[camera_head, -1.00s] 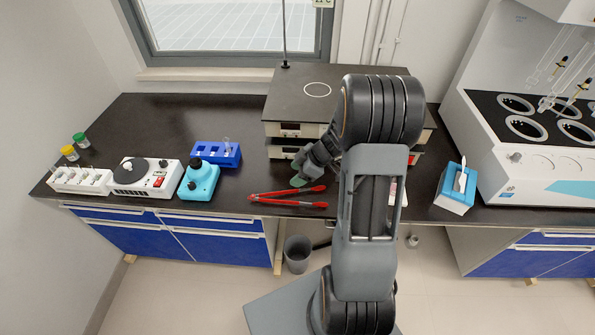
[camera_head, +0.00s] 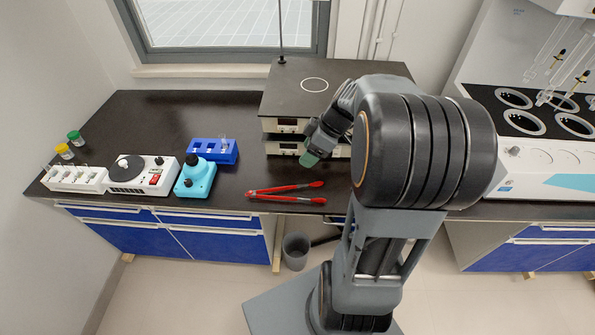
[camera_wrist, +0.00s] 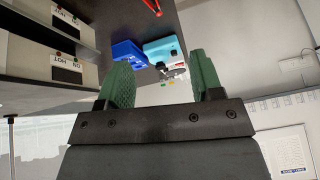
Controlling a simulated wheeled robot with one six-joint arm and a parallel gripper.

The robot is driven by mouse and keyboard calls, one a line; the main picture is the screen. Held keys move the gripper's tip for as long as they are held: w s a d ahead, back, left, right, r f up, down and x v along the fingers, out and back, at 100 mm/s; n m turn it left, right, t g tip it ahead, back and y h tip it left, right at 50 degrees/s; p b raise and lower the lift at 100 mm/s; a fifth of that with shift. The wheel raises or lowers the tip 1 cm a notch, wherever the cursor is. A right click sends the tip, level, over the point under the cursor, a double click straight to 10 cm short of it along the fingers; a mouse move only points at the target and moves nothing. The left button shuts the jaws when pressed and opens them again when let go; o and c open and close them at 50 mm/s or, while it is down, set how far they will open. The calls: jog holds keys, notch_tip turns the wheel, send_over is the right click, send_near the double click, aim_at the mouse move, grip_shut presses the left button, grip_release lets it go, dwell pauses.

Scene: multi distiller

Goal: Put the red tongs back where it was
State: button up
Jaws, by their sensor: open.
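The red tongs (camera_head: 287,193) lie on the black bench near its front edge, legs spread, with the joined end to the left. In the wrist view only a red tip (camera_wrist: 152,6) shows at the top edge. My gripper (camera_head: 311,159) is raised just above the bench, to the right of and behind the tongs, in front of the stacked hot plates. In the wrist view its two green fingers (camera_wrist: 165,85) are wide apart with nothing between them. The gripper is apart from the tongs.
The hot plates (camera_head: 292,124) stand behind my gripper. A blue rack (camera_head: 214,152), a cyan device (camera_head: 195,178) and a white stirrer (camera_head: 142,175) stand left. A large white apparatus (camera_head: 540,180) stands right. Bench around the tongs is clear.

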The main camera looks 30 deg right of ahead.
jog(key=s+a+r+m+t+h, duration=0.1)
jog(key=s+a+r+m+h, duration=0.3)
jog(key=s+a+m, duration=0.5)
jog(key=shift+s+a+m+t+h, duration=0.3)
jog(key=shift+a+m+h, duration=0.1)
jog(key=shift+m+h, duration=0.2)
dwell(0.8)
